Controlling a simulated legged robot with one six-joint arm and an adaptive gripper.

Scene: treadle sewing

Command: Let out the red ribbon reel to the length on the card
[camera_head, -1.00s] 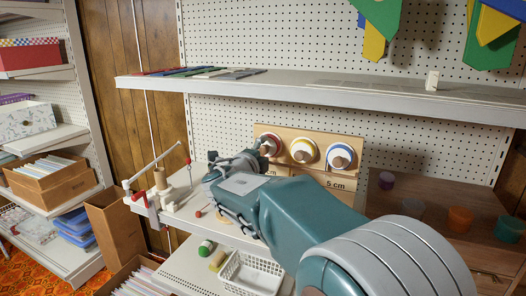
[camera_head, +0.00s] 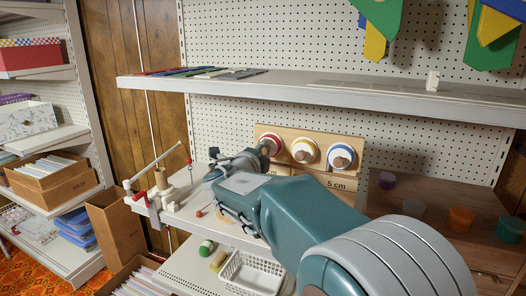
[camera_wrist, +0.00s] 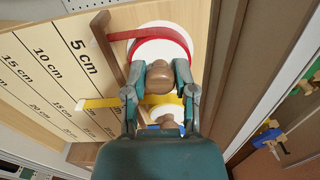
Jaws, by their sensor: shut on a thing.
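The red ribbon reel (camera_wrist: 178,41) is a white disc with a red band and a round wooden knob (camera_wrist: 159,76), on a pale wooden board (camera_wrist: 70,75). It also shows in the head view (camera_head: 264,138), partly behind my gripper. My gripper (camera_wrist: 159,80) is shut on this knob, one finger on each side. The red ribbon (camera_wrist: 125,35) runs left from the reel to a brown wooden bar (camera_wrist: 108,47). Printed lengths, from 5 cm (camera_wrist: 83,57) upward, run along the board. I cannot make out the card with the length.
The yellow ribbon (camera_wrist: 98,103) reaches left past the bar. The yellow reel (camera_head: 305,150) and blue reel (camera_head: 340,156) sit beside the red one. A shelf (camera_head: 320,92) runs above the board. A white basket (camera_head: 253,272) and several cups, one orange (camera_head: 460,219), stand around.

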